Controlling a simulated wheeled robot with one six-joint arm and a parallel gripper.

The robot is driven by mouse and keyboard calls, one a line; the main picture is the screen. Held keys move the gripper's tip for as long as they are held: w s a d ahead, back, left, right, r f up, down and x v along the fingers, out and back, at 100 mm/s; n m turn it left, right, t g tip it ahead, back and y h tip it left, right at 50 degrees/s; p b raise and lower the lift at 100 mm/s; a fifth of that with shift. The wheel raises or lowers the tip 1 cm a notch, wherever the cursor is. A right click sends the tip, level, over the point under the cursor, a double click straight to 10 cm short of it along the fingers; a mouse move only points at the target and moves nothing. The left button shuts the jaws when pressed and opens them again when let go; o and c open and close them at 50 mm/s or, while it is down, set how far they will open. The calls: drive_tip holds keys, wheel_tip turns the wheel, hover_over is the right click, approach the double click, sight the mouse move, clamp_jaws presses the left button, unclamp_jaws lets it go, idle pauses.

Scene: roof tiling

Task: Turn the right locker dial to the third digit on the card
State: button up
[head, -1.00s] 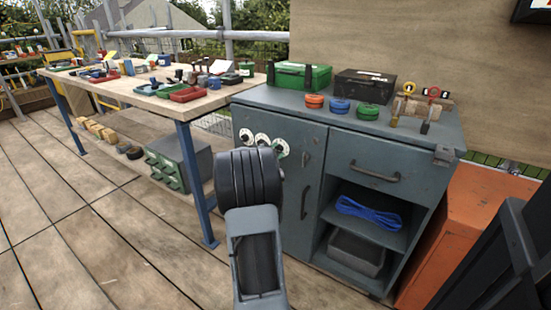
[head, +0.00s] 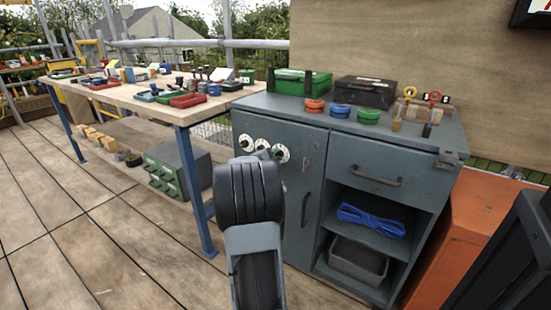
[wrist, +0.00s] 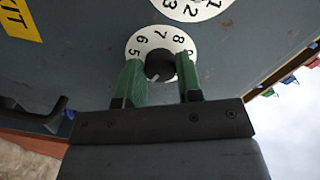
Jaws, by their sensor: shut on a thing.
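Three white locker dials sit in a row on the grey cabinet door. The right dial (head: 281,153) is partly hidden by my arm in the head view. In the wrist view, my gripper (wrist: 160,66) has its green fingers on either side of the black knob of a white dial (wrist: 160,38), shut on it. This looks like the right dial. Digits 5 to 9 show around the knob; the rest are covered by the fingers. A pale mark on the knob points down-left in the picture. I cannot make out a card with digits.
The cabinet (head: 345,165) has a drawer and open shelves. A workbench (head: 150,92) stands left, an orange box (head: 470,225) right.

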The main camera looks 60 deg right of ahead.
drive_tip(key=o, duration=0.9)
drive_tip(key=shift+o, duration=0.2)
drive_tip(key=shift+a, duration=0.1)
drive_tip(key=a+p, duration=0.4)
drive_tip(key=a, duration=0.9)
drive_tip(key=shift+a+r, duration=0.25)
drive_tip(key=shift+r, duration=0.05)
